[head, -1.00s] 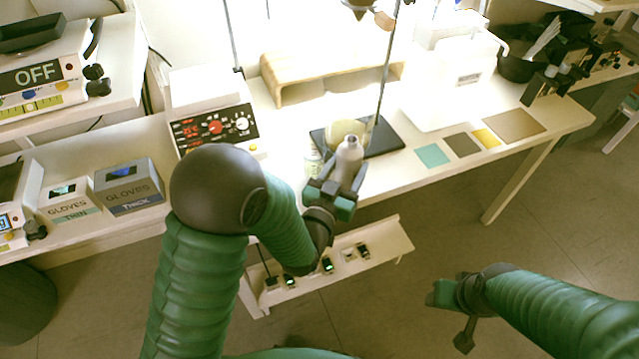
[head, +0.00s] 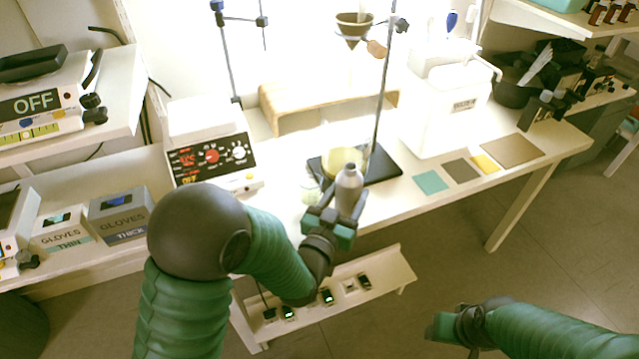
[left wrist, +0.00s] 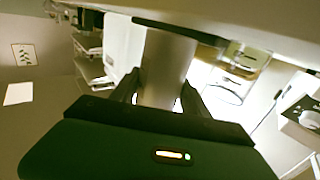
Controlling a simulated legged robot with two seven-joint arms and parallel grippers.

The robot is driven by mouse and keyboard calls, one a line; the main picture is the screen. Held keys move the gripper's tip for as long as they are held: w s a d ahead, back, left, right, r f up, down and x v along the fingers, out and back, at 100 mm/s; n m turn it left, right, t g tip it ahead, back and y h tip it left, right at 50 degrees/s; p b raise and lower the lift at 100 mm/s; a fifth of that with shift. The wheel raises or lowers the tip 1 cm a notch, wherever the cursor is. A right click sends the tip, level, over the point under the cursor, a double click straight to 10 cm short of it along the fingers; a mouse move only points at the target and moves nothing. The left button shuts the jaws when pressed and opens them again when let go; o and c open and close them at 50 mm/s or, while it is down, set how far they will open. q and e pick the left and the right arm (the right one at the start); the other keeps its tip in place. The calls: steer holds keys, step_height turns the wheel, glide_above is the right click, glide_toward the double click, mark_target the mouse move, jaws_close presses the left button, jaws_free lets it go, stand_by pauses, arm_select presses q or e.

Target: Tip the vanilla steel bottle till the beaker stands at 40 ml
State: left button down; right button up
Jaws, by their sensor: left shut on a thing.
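My left gripper (head: 331,217) is shut on a grey steel bottle (head: 348,192), held upright or nearly so at the table's front edge. The bottle also shows between the fingers in the left wrist view (left wrist: 165,68); no label can be read. A glass beaker (head: 343,160) with pale yellowish contents stands just behind the bottle, on the black base (head: 384,168) of a stand. The bottle and my gripper hide part of the beaker, and its level marks are too small to read. My right gripper (head: 442,326) is low at the right, away from the table; its jaws are unclear.
A funnel (head: 354,24) hangs on the stand's rod above the beaker. A hotplate-like device (head: 212,155) stands to the left, a white machine (head: 445,105) to the right. Coloured mats (head: 431,181) lie at the front right. A low shelf (head: 388,268) is below the table.

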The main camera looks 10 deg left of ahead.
arm_select(q)
steer(key=shift+d+r+p, duration=0.3)
steer(key=shift+r+p, duration=0.05)
steer(key=shift+r, duration=0.15)
steer(key=d+r+p, duration=0.1)
steer(key=d+r, duration=0.1)
steer(key=s+d+r+p, duration=0.1)
steer(key=d+r, duration=0.1)
steer(key=shift+s+p, duration=0.15)
steer(key=shift+p, duration=0.25)
